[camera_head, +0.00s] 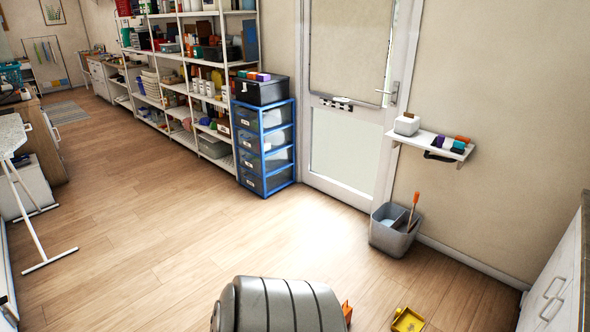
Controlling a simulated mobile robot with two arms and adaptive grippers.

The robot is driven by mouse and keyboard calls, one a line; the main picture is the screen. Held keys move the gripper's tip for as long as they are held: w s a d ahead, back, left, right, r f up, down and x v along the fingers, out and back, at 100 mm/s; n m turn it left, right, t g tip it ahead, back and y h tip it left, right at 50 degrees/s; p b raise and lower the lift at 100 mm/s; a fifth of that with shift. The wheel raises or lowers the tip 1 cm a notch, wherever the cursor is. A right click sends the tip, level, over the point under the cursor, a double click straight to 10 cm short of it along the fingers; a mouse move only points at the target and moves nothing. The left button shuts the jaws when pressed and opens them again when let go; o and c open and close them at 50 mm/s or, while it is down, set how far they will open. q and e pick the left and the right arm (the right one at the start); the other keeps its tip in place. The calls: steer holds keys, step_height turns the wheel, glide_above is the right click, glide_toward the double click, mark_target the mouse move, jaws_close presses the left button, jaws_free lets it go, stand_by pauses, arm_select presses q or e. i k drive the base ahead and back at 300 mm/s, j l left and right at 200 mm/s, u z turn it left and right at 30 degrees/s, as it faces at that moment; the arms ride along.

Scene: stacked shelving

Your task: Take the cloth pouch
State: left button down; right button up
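I cannot make out a cloth pouch for certain. Small purple, orange and dark items (450,143) sit on a white wall shelf (425,139) right of the door, too small to identify. A dark item (438,157) shows just under that shelf. Small orange and purple items (254,76) lie on a black box (262,92) on top of the blue-framed drawer unit (266,150). The tall white shelving (187,75) holds many small things that I cannot tell apart. Neither of my grippers is in view.
A grey bin (393,232) with an orange-handled tool stands on the floor below the wall shelf. A yellow tray (408,320) lies at the bottom. A grey ribbed object fills the bottom middle. An ironing board stands at left; white cabinets are at right. The middle floor is clear.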

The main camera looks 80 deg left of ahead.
mark_target(348, 310)
steer(key=u, duration=1.95)
steer(key=i+u, duration=0.2)
steer(key=k+l, duration=0.05)
steer(key=k, duration=0.05)
